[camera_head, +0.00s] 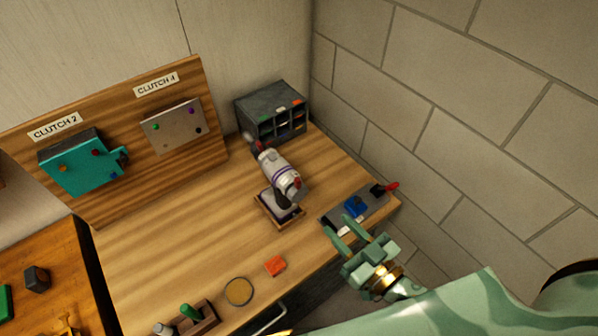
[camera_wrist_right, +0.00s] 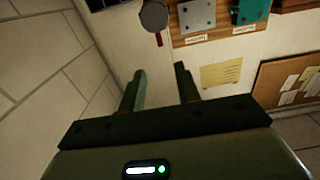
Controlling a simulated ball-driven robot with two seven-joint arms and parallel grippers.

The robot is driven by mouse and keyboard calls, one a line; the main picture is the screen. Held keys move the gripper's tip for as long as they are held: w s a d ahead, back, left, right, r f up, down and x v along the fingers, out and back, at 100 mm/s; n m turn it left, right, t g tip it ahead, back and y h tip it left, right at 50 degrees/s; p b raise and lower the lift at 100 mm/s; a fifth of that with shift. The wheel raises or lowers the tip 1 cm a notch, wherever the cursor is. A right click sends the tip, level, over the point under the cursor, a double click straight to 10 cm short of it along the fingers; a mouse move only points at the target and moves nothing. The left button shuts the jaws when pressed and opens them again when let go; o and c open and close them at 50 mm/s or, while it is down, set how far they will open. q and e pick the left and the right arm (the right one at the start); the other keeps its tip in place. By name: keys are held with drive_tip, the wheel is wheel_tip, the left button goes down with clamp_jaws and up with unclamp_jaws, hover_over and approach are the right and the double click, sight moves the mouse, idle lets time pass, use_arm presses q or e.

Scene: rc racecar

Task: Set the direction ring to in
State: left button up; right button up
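A white and grey power tool with purple bands (camera_head: 280,172) stands tilted on a small wooden-edged stand (camera_head: 283,207) on the workbench. It has a red part at its near end. I cannot make out which band is the direction ring, or its setting. My right gripper (camera_head: 349,224) is open and empty, to the right of and nearer than the tool, around the near edge of the grey tray. In the right wrist view its two fingers (camera_wrist_right: 160,76) are apart with nothing between them. My left gripper is not in view.
A grey tray (camera_head: 335,216) holds a blue block and a red-handled item. A grey drawer unit (camera_head: 270,113) stands behind the tool. A board (camera_head: 215,140) carries labelled clutch panels. An orange block (camera_head: 275,266) and a round disc (camera_head: 239,291) lie in front. A brick wall is right.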

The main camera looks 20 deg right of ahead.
sight(300, 184)
drive_tip(key=p+x, duration=0.1)
drive_tip(key=x, duration=1.4)
drive_tip(key=shift+w+a+p, duration=0.1)
drive_tip(key=shift+w+p, duration=0.2)
drive_tip(key=shift+p, duration=0.1)
drive_tip(key=shift+f, duration=0.1)
clamp_jaws()
